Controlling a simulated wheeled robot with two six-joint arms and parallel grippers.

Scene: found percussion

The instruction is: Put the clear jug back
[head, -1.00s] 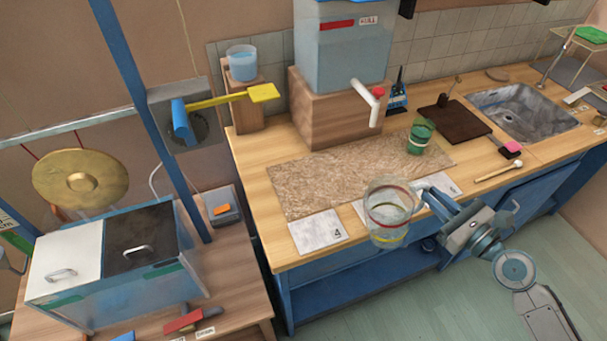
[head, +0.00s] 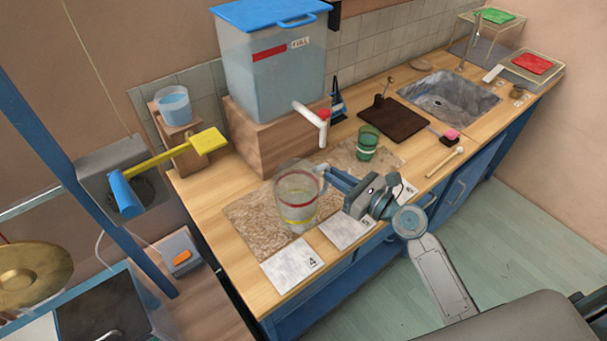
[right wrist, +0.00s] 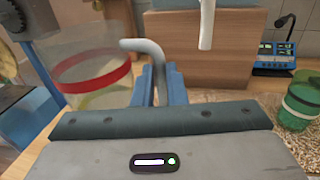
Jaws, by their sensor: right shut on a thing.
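The clear jug (head: 296,205) has a red band near its rim and a yellow band low down. In the head view it appears over the front part of the speckled brown mat (head: 247,212); I cannot tell whether its base touches. My right gripper (head: 326,172) is shut on the jug's handle, to the jug's right. In the right wrist view the jug (right wrist: 92,75) shows at left, with its pale handle (right wrist: 148,52) between the fingers. Numbered white cards lie along the counter front, including card 4 (head: 292,265). My left gripper is not in view.
A full blue-lidded tank (head: 275,75) with a white spout (head: 313,120) stands on a wooden block behind the jug. A green cup (head: 367,143) stands on the mat to the right. A yellow paddle (head: 208,141) juts in at left. A sink (head: 450,98) lies farther right.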

